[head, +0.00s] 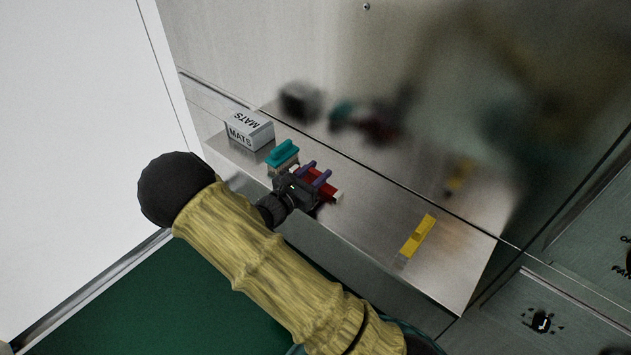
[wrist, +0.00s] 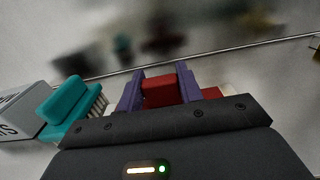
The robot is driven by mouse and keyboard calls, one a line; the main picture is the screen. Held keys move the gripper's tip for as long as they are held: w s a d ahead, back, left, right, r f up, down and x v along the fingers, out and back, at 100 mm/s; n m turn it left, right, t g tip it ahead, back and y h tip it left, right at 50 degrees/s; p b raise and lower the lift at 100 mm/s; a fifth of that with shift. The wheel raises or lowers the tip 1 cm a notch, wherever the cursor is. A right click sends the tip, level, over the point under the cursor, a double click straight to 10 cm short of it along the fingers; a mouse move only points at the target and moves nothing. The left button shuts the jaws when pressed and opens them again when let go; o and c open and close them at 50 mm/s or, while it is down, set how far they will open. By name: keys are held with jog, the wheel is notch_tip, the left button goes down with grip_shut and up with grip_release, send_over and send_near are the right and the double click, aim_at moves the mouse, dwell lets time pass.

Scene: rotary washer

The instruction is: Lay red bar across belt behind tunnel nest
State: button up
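The red bar (head: 328,186) has pale ends and sits at the shelf level, partly hidden by my gripper. My gripper (head: 315,172) reaches over it with its two purple fingers apart. In the wrist view, a raised red part of the red bar (wrist: 162,92) lies between the fingers (wrist: 160,88). I see no clear gap on either side of it, but cannot tell if the fingers press on it. Whether the bar touches the shelf is hidden. I cannot make out a belt or a tunnel nest.
A teal-handled brush (head: 283,153) stands just left of my gripper, beside a grey MATS box (head: 250,130). A yellow bar (head: 418,236) lies to the right on the metal shelf (head: 375,222). A reflective metal wall rises behind. The shelf between the bars is clear.

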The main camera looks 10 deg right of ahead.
aim_at(315, 171)
jog(key=c, duration=0.4)
notch_tip(315, 171, up, 10)
jog(key=shift+r, duration=0.1)
jog(key=shift+c, duration=0.2)
dwell(0.5)
